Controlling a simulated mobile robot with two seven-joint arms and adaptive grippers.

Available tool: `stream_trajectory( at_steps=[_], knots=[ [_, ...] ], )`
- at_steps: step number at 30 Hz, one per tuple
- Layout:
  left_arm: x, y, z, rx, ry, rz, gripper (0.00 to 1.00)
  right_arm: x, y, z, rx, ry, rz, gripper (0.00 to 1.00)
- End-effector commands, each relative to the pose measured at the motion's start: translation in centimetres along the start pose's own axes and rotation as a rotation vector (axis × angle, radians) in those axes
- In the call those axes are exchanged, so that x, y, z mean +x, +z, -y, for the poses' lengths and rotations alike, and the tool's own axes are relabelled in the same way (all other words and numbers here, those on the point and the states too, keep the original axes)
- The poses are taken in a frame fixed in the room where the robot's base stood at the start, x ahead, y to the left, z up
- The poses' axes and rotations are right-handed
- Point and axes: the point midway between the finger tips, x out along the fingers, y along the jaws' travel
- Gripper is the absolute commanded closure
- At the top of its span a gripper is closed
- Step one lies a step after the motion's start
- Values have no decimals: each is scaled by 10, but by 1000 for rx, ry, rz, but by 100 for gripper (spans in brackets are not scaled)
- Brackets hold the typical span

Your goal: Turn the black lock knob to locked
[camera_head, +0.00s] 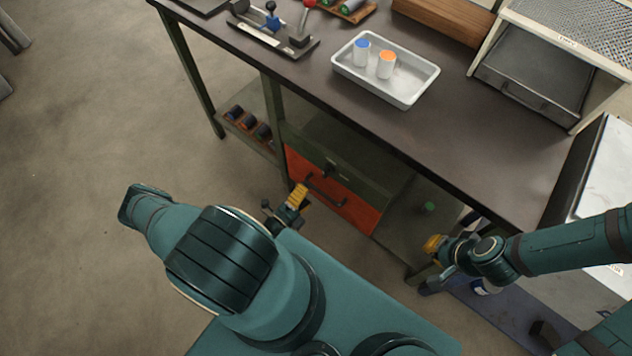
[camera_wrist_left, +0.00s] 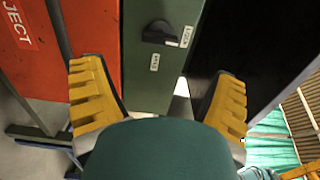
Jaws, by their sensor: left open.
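The black lock knob (camera_wrist_left: 160,33) sits on a green panel (camera_wrist_left: 150,88) in the left wrist view. Its tapered end points right, toward a small white label (camera_wrist_left: 187,36); a second label (camera_wrist_left: 154,62) sits below it. Their text is too small to read surely. The knob also shows in the head view (camera_head: 328,169), above the orange drawer front. My left gripper (camera_wrist_left: 160,72) is open, with yellow fingers on both sides of the view and the knob ahead between them, untouched. My right gripper (camera_head: 434,262) is at the bench's right end; its jaw opening is unclear.
The orange drawer (camera_head: 340,195) has a black bar handle (camera_head: 325,189) close to my left gripper. The dark bench top (camera_head: 440,130) overhangs the panel. A white tray (camera_head: 405,97) holds two capped containers. Open floor lies to the left.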

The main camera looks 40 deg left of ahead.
Motion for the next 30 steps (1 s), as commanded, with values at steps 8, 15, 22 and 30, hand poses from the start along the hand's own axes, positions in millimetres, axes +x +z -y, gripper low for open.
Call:
stream_trajectory(
  at_steps=[8, 15, 22, 30],
  knots=[
    [-24, 0, 0, 1, 0, 0, 13, 0, 0, 0, 0, 0, 0, 100],
    [-25, 0, 0, 1, 0, 0, 13, 0, 0, 0, 0, 0, 0, 100],
    [-25, 0, 0, 1, 0, 0, 13, 0, 0, 0, 0, 0, 0, 100],
    [-15, -22, 9, 62, -3, -136, 13, 0, 0, 0, 0, 0, 0, 100]
  ],
)
